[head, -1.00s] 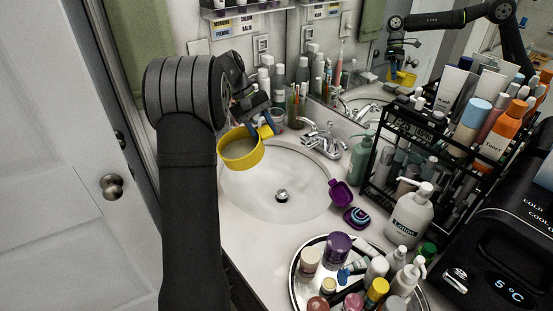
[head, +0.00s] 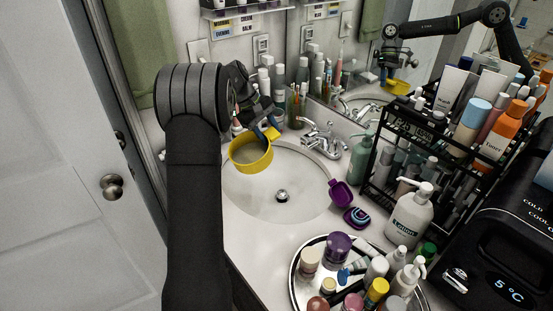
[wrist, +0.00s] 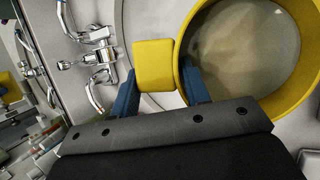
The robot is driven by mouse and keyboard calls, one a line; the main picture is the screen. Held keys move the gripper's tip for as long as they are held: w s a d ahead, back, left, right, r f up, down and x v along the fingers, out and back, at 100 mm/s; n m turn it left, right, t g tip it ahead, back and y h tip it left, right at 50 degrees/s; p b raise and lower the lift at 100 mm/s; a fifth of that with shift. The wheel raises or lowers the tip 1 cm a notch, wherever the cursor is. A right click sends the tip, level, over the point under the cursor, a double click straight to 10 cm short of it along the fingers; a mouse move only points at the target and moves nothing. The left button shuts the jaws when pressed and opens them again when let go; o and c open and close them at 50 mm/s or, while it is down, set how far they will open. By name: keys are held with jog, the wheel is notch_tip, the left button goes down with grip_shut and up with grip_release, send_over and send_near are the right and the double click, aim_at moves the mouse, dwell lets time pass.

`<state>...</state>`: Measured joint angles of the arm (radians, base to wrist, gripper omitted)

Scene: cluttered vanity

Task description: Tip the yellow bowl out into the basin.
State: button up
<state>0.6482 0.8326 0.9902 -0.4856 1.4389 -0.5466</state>
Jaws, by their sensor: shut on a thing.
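The yellow bowl (head: 251,155) has a flat tab handle and hangs over the left rear part of the white basin (head: 282,212). My gripper (head: 269,135) is shut on the bowl at its tab side, with blue fingertips. In the wrist view the gripper (wrist: 165,88) has its fingers either side of the joint between the tab and the wall of the bowl (wrist: 186,52). The bowl's inside looks greyish and cloudy in the wrist view; I cannot tell exactly what it holds. The bowl looks roughly level or slightly tilted. The basin's drain shows uncovered.
The chrome faucet (head: 322,140) stands behind the basin, right of the bowl. A purple cup (head: 340,193) and a patterned soap-like disc (head: 357,218) lie on the right rim. A crowded tray (head: 296,281), lotion bottle (head: 409,218) and black rack (head: 377,202) fill the right side.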

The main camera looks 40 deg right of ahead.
jog(key=w+d+f+n+t+h, duration=0.2)
jog(key=w+d+f+n, duration=0.2)
jog(key=d+f, duration=0.4)
jog(key=shift+n, duration=0.7)
dwell(1.1)
jog(key=shift+d, duration=0.1)
dwell(0.4)
jog(key=shift+s+a+r+t+h, duration=0.1)
jog(key=shift+a+r+t+h, duration=0.15)
jog(key=shift+r+t+h, duration=0.3)
jog(key=shift+r, duration=0.1)
jog(key=shift+s+a+r+h, duration=0.15)
jog(key=shift+a+r+h, duration=0.15)
jog(key=shift+r+h, duration=0.2)
jog(key=shift+m, duration=0.3)
dwell(0.4)
jog(key=shift+s+a+r+t+h, duration=0.25)
jog(key=shift+a+r+t+h, duration=0.1)
jog(key=shift+r+h, duration=0.15)
jog(key=shift+r, duration=0.1)
dwell(0.4)
